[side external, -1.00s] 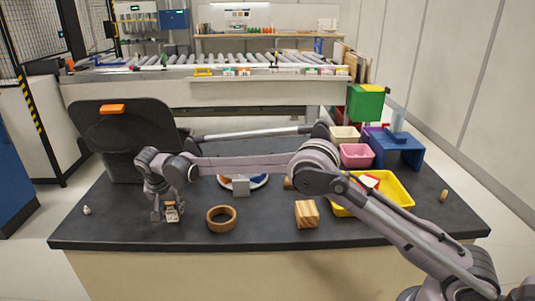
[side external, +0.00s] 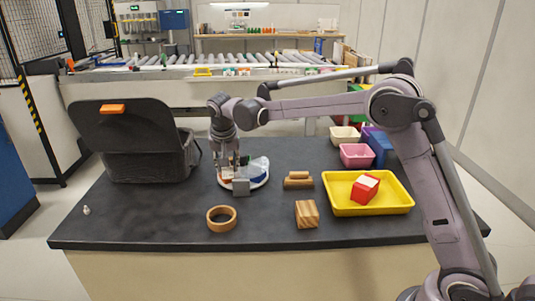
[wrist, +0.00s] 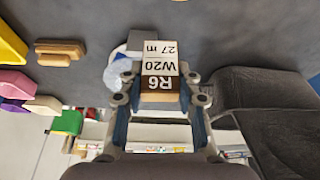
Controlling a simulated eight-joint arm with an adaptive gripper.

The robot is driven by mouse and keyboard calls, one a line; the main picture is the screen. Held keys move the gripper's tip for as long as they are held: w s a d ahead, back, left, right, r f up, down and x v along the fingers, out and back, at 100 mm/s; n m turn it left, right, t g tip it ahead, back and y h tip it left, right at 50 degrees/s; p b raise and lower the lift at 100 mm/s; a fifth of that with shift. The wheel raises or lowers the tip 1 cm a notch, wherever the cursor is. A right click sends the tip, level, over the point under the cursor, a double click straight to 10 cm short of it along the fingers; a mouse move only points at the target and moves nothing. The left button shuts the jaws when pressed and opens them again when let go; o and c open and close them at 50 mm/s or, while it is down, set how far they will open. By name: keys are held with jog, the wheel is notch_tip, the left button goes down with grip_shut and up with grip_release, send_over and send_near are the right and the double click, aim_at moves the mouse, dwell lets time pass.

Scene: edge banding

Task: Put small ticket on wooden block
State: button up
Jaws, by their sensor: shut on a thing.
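The small ticket (wrist: 160,65), a white and brown label printed "R6 W20 27 m", is between the fingers of my gripper (wrist: 158,105) in the wrist view. My gripper (side external: 229,170) is shut on it, in front of or over the round white plate in the side view; the exact height is hard to tell. The striped wooden block (side external: 307,214) stands on the dark table near the front edge, to the right of my gripper and apart from it. The ticket is mostly hidden by the fingers in the side view.
A grey cube (side external: 241,187) stands at the white plate (side external: 262,183). A wooden ring (side external: 221,225) lies left of the block. A wooden piece with a handle (side external: 298,182) and a yellow tray (side external: 398,206) are behind and right. A black bin (side external: 130,152) stands at left.

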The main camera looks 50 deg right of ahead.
jog(key=s+d+r, duration=0.4)
jog(key=s+d, duration=0.8)
jog(key=d, duration=0.1)
jog(key=s+d+f, duration=0.1)
jog(key=s+d, duration=0.3)
jog(key=s, duration=0.5)
jog(key=s+d, duration=0.3)
jog(key=s, duration=0.5)
send_over(306, 204)
jog(key=s+a, duration=0.1)
jog(key=shift+m, duration=0.4)
notch_tip(306, 204, down, 7)
jog(key=shift+s+a+r, duration=0.1)
jog(key=shift+s, duration=0.05)
jog(key=shift+f, duration=2.05)
jog(key=o, duration=0.9)
jog(key=shift+f, duration=0.15)
